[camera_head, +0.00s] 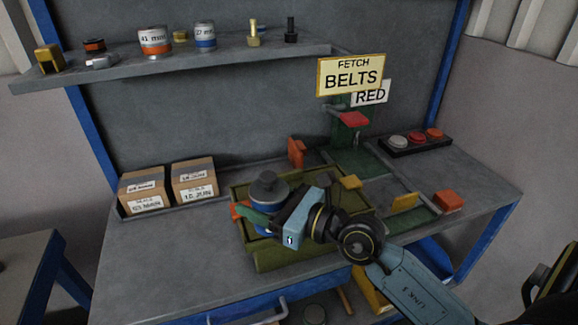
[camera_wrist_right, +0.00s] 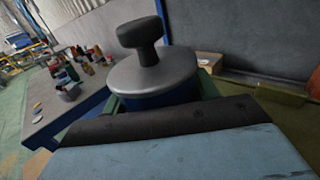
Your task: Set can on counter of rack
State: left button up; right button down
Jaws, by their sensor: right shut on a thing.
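My right gripper (camera_head: 264,214) is shut on a blue can (camera_head: 268,190) with a grey lid and a dark knob. The can is roughly upright over the left part of an olive-green tray (camera_head: 262,262). I cannot tell whether its base touches the tray. In the right wrist view the can's lid (camera_wrist_right: 152,76) and knob fill the middle; its lower body is hidden behind the gripper. The rack's grey counter (camera_head: 160,255) has bare surface left of the tray. My left gripper is not in view.
Two cardboard boxes (camera_head: 194,180) stand at the counter's back left. A sign reading FETCH BELTS (camera_head: 350,75) rises behind the tray. A strip with several round buttons (camera_head: 415,141) lies at the right. The upper shelf (camera_head: 190,62) holds labelled cans and small parts.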

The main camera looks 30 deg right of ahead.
aim_at(197, 266)
jog(key=z, duration=1.75)
jog(key=k, duration=1.4)
jog(key=u, duration=1.7)
jog(key=i, duration=0.5)
jog(key=u, duration=0.05)
